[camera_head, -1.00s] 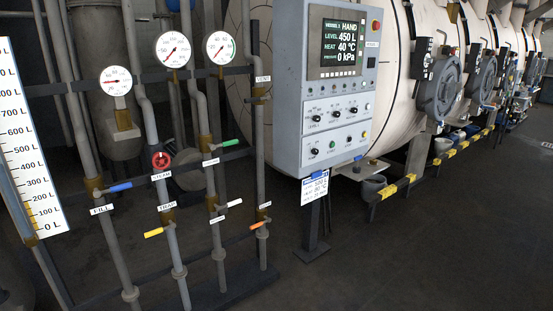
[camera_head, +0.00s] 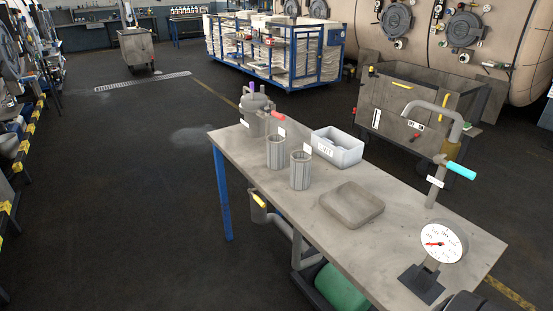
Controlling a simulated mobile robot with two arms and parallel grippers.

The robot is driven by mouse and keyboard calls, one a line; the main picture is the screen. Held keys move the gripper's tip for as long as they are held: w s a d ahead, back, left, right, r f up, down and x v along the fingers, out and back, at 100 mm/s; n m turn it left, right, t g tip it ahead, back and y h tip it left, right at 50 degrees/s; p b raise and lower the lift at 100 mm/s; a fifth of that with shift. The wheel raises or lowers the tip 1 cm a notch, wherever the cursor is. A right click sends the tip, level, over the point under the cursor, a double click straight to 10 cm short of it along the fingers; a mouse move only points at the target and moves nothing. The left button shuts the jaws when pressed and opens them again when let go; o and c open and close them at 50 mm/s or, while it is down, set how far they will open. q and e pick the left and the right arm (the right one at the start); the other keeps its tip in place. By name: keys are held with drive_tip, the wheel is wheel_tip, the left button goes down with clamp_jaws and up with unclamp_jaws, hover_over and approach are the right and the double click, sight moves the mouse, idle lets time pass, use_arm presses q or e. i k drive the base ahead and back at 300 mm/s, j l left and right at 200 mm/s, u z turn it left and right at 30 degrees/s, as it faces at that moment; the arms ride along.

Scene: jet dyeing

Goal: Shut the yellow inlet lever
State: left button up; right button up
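A yellow lever (camera_head: 257,199) sits on a grey pipe fitting below the left edge of a grey worktable (camera_head: 300,225). It is small and I see no label on it, so I cannot tell whether it is the inlet lever or how far it is turned. A grey pot (camera_head: 256,108) with a red lever (camera_head: 277,115) stands at the table's far end. A cyan lever (camera_head: 461,169) is on the curved tap pipe (camera_head: 437,183) at the right. Neither of my grippers is in view.
Two grey cups (camera_head: 300,171), a light bin (camera_head: 338,147), a flat grey block (camera_head: 352,202) and a dial gauge (camera_head: 441,243) stand on the table. A green cylinder (camera_head: 341,289) lies below. A steel trough cart (camera_head: 415,110) stands behind. The floor (camera_head: 130,220) to the left is clear.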

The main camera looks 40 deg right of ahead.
sight(257, 198)
drive_tip(key=i+l+z, duration=0.15)
drive_tip(key=i+z, duration=0.25)
drive_tip(key=i+l+z, duration=0.1)
drive_tip(key=z, duration=0.25)
drive_tip(key=i+j+z, duration=0.1)
drive_tip(key=i+z, duration=0.3)
drive_tip(key=i+j+u, duration=0.1)
drive_tip(key=u, duration=0.35)
drive_tip(key=i+j+u, duration=0.1)
drive_tip(key=u, duration=0.3)
drive_tip(key=i+l, duration=0.05)
